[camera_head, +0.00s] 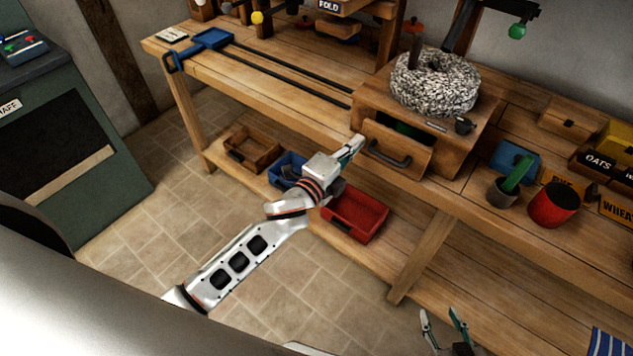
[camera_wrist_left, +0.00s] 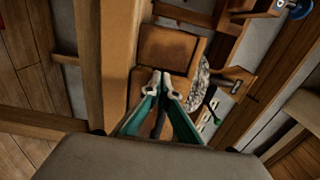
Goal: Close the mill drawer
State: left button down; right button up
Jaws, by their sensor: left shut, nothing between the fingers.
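The mill (camera_head: 375,98) is a wooden box with a speckled round stone (camera_head: 436,82) on top, standing on the workbench. Its wooden drawer (camera_head: 412,158) stands partly open, front toward me, with a dark green inside showing above the front. A dark curved handle (camera_head: 388,156) is on the drawer front. My left gripper (camera_head: 356,144) is shut and empty, just left of the drawer front; whether it touches cannot be told. In the left wrist view its fingertips (camera_wrist_left: 160,78) meet, with the stone (camera_wrist_left: 199,84) beyond. My right gripper (camera_head: 444,314) is low at the bottom edge, fingers apart, far from the drawer.
A blue clamp-like tool (camera_head: 211,40) and dark rails lie on the bench at left. A dark cup (camera_head: 502,193), a red container (camera_head: 553,204) and labelled boxes stand at right. A red bin (camera_head: 357,215), a blue bin and a wooden tray (camera_head: 252,148) sit on the lower shelf.

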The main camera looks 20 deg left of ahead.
aim_at(364, 135)
pick_arm(q)
jog(key=x, duration=0.3)
jog(key=shift+w+d, duration=0.1)
jog(key=shift+w, duration=0.25)
jog(key=shift+r, duration=0.1)
